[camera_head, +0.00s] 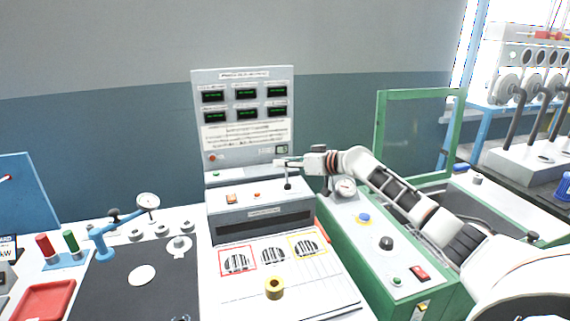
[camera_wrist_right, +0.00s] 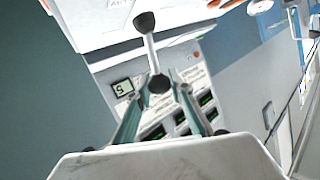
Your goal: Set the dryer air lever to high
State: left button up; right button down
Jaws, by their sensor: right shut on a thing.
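The dryer air lever (camera_head: 288,180) is a thin rod on top of the grey control unit, right of its middle, standing nearly upright from a dark base. In the right wrist view the pale rod (camera_wrist_right: 151,52) runs between a black end at the top and a black knob (camera_wrist_right: 159,84) between my fingertips. My right gripper (camera_head: 280,163) reaches in from the right and is shut on the lever's upper end. Its two fingers (camera_wrist_right: 166,83) also show in the right wrist view. The lever's position markings cannot be read. My left gripper is out of view.
A display panel (camera_head: 243,78) with several dark screens stands right behind the lever. A green-framed machine (camera_head: 405,285) with a gauge and buttons lies below my right arm. A blue hand press (camera_head: 103,242) stands at left.

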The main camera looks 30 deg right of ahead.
jog(key=c, duration=1.8)
grip_release()
jog(key=shift+w+d, duration=0.1)
jog(key=shift+d, duration=0.1)
jog(key=shift+o, duration=0.2)
jog(key=shift+a, duration=0.1)
jog(key=v, duration=1.2)
